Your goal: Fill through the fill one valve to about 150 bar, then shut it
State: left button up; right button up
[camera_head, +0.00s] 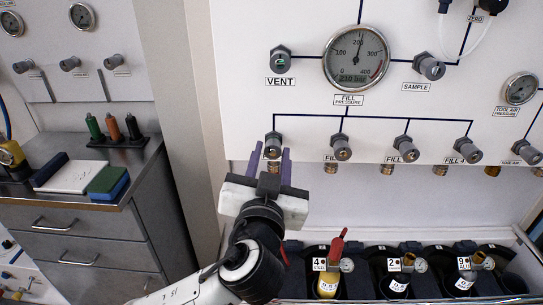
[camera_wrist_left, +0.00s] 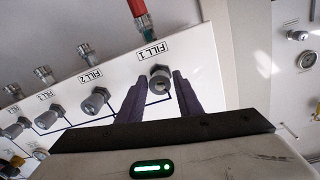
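The fill one valve (camera_wrist_left: 160,82) is a grey knob labelled FILL 1 on the white panel; in the head view this knob (camera_head: 273,143) is at the left end of the fill row. My left gripper (camera_head: 268,163) has its two purple fingers on either side of the knob; they look slightly apart from it, so it seems open. The fill pressure gauge (camera_head: 356,58) has its needle near 200, and its display seems to read 210 bar. A red hose fitting (camera_wrist_left: 139,12) is at the outlet by FILL 1. My right gripper is not in view.
More fill valves (camera_head: 341,148) stand to the right in the same row. The vent valve (camera_head: 281,59) and sample valve (camera_head: 429,67) are above. Cylinders (camera_head: 327,285) numbered 4, 2 and 9 stand below, with a red fitting (camera_head: 338,244) on number 4. A grey cabinet (camera_head: 80,225) is at left.

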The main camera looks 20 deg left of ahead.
pick_arm(q)
jog(key=c, duration=0.6)
jog(key=shift+f+n+b, duration=0.4)
jog(key=shift+n+b, duration=0.2)
jog(key=shift+b, duration=0.55)
jog(key=shift+c, duration=0.2)
jog(key=shift+d+n+b, duration=0.1)
jog(key=shift+n+b, duration=0.3)
jog(key=shift+b, duration=0.1)
jog(key=shift+r+n+b, duration=0.2)
jog(key=shift+n+b, duration=0.15)
jog(key=shift+n, duration=0.05)
jog(key=shift+r, duration=0.15)
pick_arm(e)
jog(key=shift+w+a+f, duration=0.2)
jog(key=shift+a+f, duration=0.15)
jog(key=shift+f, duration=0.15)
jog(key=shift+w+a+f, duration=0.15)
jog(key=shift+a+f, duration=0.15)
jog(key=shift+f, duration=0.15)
pick_arm(q)
jog(key=o, duration=1)
jog(key=shift+o, duration=0.2)
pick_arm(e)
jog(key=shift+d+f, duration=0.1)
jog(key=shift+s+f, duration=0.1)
